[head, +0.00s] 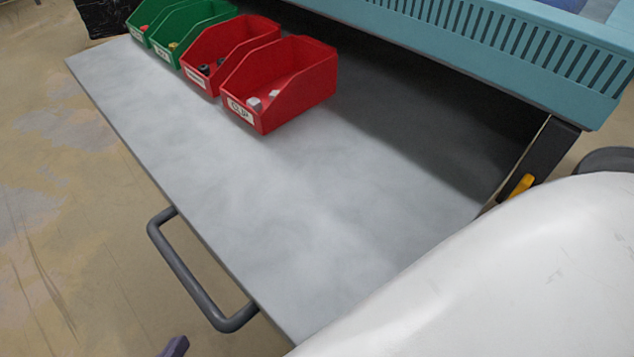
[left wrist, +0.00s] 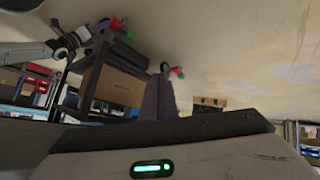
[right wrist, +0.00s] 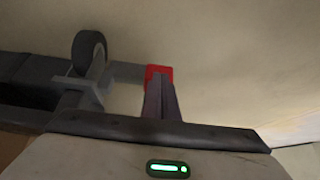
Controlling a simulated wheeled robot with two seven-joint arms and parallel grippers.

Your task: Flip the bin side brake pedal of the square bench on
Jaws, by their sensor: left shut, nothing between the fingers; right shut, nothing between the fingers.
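The square bench's grey top (head: 230,190) fills the middle of the head view, with bins at its far end. In the right wrist view a red pedal (right wrist: 158,73) sits on a grey frame bar near a black caster wheel (right wrist: 88,52). My right gripper (right wrist: 159,86) is shut and empty, with its tips right at the red pedal; I cannot tell whether they touch. The fingers hide part of the pedal. My left gripper (head: 175,346) shows only as a tip at the head view's bottom edge; it is shut and empty in the left wrist view (left wrist: 160,84).
Two red bins (head: 280,82) and two green bins stand on the bench top. A grey handle (head: 185,275) juts from its near left edge. A teal slotted panel (head: 520,45) overhangs at upper right. A dark frame (left wrist: 90,75) with red and green pedals (left wrist: 120,28) is in the left wrist view.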

